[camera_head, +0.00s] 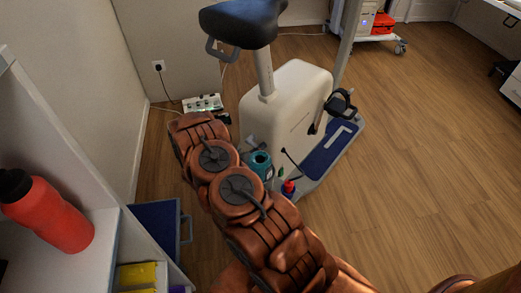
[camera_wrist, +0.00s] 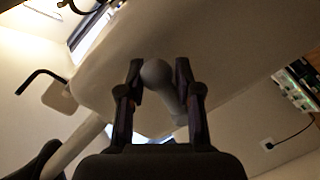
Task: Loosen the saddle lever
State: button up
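A grey lever with a rounded end (camera_wrist: 156,74) shows in the wrist view, against the underside of a cream-coloured body. My gripper (camera_wrist: 159,68) has its two dark fingers on either side of this lever. The fingers stand apart, with a visible gap on the right; whether the left one touches the lever is unclear. In the head view the exercise bike has a black saddle (camera_head: 243,20) on a silver post (camera_head: 264,72) above a cream housing (camera_head: 293,100). My copper arm covers the housing's lower left there, and my gripper and the lever are hidden.
A white multi-socket box (camera_head: 203,103) lies by the wall, with a wall outlet (camera_head: 158,66) above it. A shelf with a red bottle (camera_head: 52,216) stands at the left. A black pedal (camera_head: 341,103) sticks out at the right.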

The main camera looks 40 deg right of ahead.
jog(key=o, duration=0.3)
jog(key=shift+o, duration=0.3)
jog(key=shift+s, duration=0.1)
jog(key=v, duration=1.1)
jog(key=shift+a, duration=0.4)
jog(key=shift+r, duration=0.1)
jog(key=shift+c, duration=0.4)
